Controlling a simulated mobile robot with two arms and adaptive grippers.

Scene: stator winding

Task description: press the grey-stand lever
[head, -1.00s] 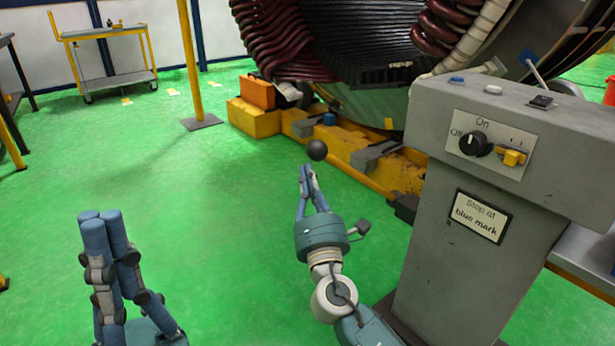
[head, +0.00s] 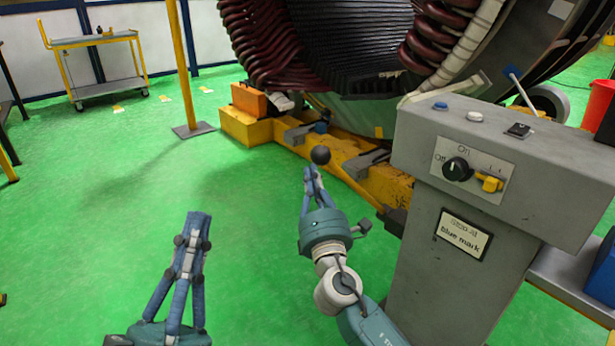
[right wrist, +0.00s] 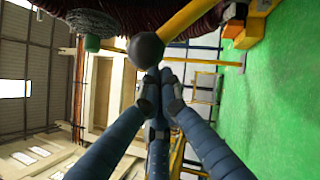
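The grey stand (head: 440,280) is at the right in the head view. A yellow lever (head: 358,186) with a black ball end (head: 320,155) slants from low beside the stand up to the left. The ball (right wrist: 146,50) and yellow bar (right wrist: 188,20) also show in the right wrist view. My right gripper (head: 311,170) is shut and empty, its fingertips (right wrist: 158,76) close at the ball; I cannot tell whether they touch. My left gripper (head: 198,218) is shut and empty over the floor at the lower left, away from the lever.
The large stator (head: 350,50) rests on a yellow base (head: 250,125) behind. A trolley (head: 105,88) stands far left. Green floor at left is clear.

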